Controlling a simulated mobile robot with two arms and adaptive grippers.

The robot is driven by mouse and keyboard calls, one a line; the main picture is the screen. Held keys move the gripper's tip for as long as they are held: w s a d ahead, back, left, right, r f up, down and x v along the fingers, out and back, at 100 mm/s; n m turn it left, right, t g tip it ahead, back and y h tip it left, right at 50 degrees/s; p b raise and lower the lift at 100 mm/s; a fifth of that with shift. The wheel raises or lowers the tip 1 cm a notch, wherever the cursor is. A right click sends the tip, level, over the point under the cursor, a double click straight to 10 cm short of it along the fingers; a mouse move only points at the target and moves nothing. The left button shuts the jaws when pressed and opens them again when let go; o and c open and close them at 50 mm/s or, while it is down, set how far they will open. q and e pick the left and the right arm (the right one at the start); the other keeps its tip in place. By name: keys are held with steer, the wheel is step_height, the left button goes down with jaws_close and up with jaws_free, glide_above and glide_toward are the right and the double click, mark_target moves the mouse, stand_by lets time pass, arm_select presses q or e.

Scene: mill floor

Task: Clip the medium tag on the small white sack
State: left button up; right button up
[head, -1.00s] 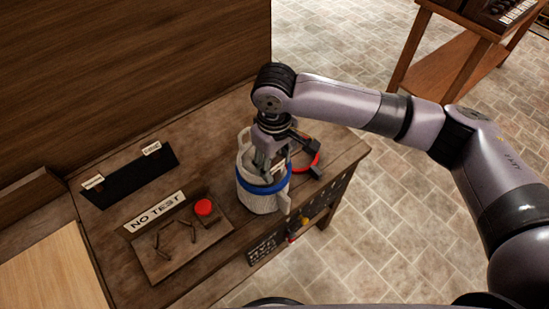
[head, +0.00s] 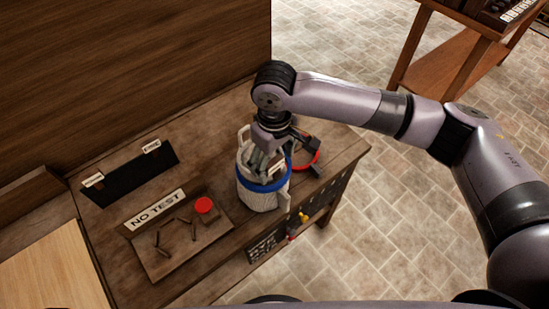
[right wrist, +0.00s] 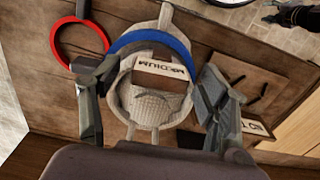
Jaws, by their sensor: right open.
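The small white sack (head: 262,200), with a blue band (head: 268,187) around it, stands upright on the dark wooden bench. My right gripper (head: 280,168) points down over its mouth. In the right wrist view the right gripper (right wrist: 152,80) is open, one finger on each side of the sack (right wrist: 150,103). The medium tag (right wrist: 162,69), a brown piece with a white face reading MEDIUM, sits between the fingers at the sack's rim by the blue band. The fingers look apart from the tag. Its contact with the rim is unclear.
A red ring (head: 314,151) lies right of the sack. A tray (head: 160,262) with a NO TEST sign (head: 157,208), several brown sticks and a red-topped piece (head: 204,206) lies left. The bench's right edge is close to the sack.

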steer(key=shift+r, duration=0.1)
step_height(320, 180, up, 12)
stand_by(0.4)
stand_by(0.6)
